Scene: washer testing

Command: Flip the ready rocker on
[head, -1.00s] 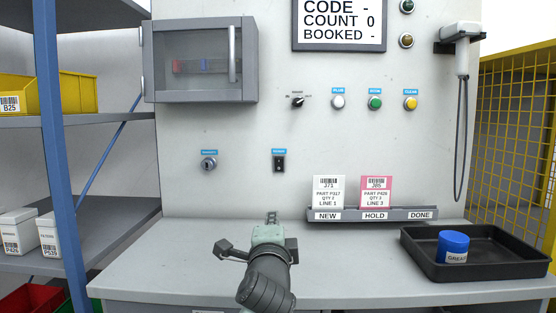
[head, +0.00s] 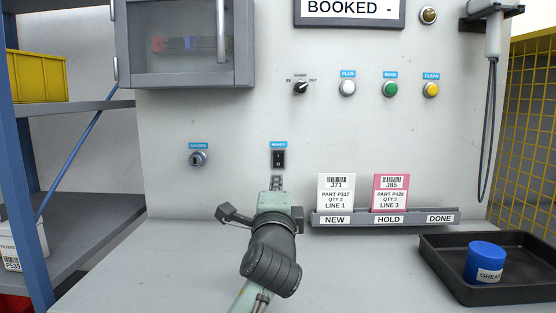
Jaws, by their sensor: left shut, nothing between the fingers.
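The ready rocker (head: 278,159) is a small black switch under a blue READY label on the pale wall panel, left of centre in the head view. My left gripper (head: 276,183) is shut and empty, its fingertips pointing at the panel just below the rocker in the picture. Whether the fingertips touch the panel or rocker I cannot tell. The arm and wrist hide part of the worktop. My right gripper is not in view.
A keyed switch (head: 198,158) sits left of the rocker. A card rail (head: 385,217) with two cards stands to the right. A black tray (head: 450,275) with a blue tub (head: 486,262) is on the worktop at right. A grey cabinet (head: 185,77) is above left.

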